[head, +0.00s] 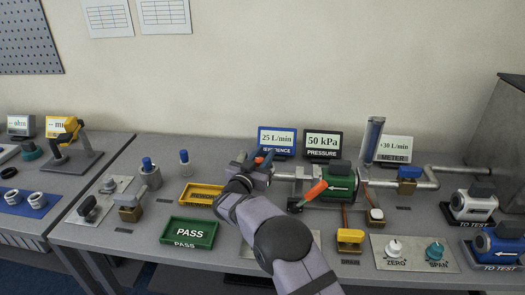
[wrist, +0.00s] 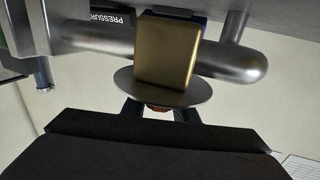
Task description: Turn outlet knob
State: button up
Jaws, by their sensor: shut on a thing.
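In the head view my gripper (head: 256,168) is at the left end of the silver pipe, just below the blue 25 L/min reference display. In the wrist view its two fingers (wrist: 158,110) are closed around a small orange-red part, which I take to be the knob (wrist: 158,107). Most of the knob is hidden behind a round silver disc (wrist: 165,90). A brass valve block (wrist: 167,50) is just beyond the disc, on the pipe (wrist: 228,60). The knob's turn angle cannot be read.
A yellow tray (head: 203,194) and green PASS tray (head: 188,233) lie to the left. The pressure display (head: 323,143) reads 50 kPa. A ZERO/SPAN panel (head: 415,262) is at front right.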

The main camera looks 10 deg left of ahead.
jog(key=shift+s+d+f+m+g+h, duration=0.15)
jog(key=shift+m+g+h, duration=0.2)
jog(key=shift+m+h, duration=0.35)
jog(key=shift+d+r+m+g+h, duration=0.15)
jog(key=shift+m+g+h, duration=0.25)
jog(key=shift+h, duration=0.5)
jog(key=shift+f+h, duration=0.1)
jog(key=shift+h, duration=0.2)
jog(key=shift+s+d+m+g+h+b, duration=0.1)
jog(key=shift+d+m+g+h+b, duration=0.15)
jog(key=shift+m+g+h+b, duration=0.4)
jog(key=o, duration=1.1)
jog(key=shift+c, duration=0.2)
jog(key=shift+r, duration=0.25)
notch_tip(320, 180, up, 10)
jog(key=shift+f, duration=0.15)
